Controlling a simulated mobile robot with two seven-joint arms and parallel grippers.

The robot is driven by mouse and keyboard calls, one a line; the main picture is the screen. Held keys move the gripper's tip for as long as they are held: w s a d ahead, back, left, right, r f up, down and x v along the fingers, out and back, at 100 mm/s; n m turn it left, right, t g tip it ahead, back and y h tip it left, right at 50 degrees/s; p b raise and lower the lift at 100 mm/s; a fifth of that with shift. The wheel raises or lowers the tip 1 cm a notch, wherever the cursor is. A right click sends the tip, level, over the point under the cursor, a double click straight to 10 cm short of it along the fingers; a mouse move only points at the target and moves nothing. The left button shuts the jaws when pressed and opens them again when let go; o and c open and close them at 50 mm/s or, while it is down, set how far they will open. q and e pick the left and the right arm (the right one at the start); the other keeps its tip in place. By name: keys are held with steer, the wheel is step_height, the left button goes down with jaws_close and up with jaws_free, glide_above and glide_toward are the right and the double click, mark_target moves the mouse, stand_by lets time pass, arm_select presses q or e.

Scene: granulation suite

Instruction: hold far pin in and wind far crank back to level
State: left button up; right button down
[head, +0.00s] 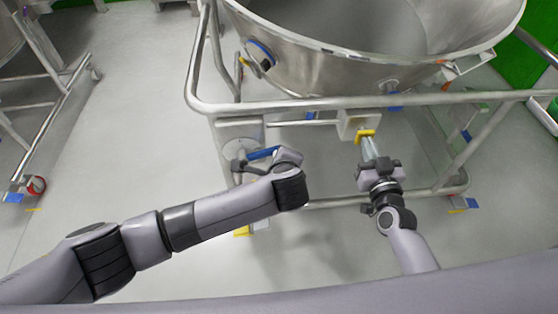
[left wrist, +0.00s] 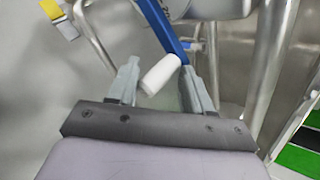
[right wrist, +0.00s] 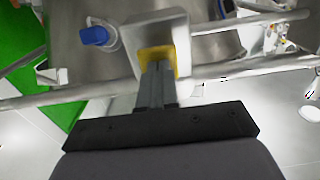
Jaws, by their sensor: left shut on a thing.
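The crank has a blue arm (head: 263,153) in the head view, running from a round hub on the frame toward my left gripper (head: 289,158). I cannot tell its exact tilt. In the left wrist view the blue arm (left wrist: 163,27) ends at a white handle (left wrist: 160,75), which lies slantwise between the two fingers of my left gripper (left wrist: 159,74). The yellow pin (head: 365,134) sits on the front of a pale box. My right gripper (head: 367,143) is shut with its fingertips against it; the right wrist view shows the pin (right wrist: 157,54) just beyond the tips.
A large steel bowl (head: 320,70) stands above the crank and pin. A tubular rail (head: 300,103) runs around it, just above my grippers. Another wheeled frame (head: 50,130) is at the far left. Grey floor (head: 130,150) is clear between them.

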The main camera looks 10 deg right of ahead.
arm_select(q)
steer(key=shift+w+a+r, duration=0.1)
steer(key=shift+w+r, duration=0.4)
steer(key=shift+w, duration=0.2)
steer(key=shift+s+r, duration=0.1)
arm_select(e)
steer(key=s, duration=0.6)
steer(key=shift+s, duration=0.3)
arm_select(q)
steer(key=shift+r, duration=0.1)
steer(key=o, duration=0.8)
steer(key=s, duration=1)
steer(key=shift+s+f, duration=0.25)
steer(key=shift+f, duration=0.1)
arm_select(e)
steer(key=shift+f, duration=0.1)
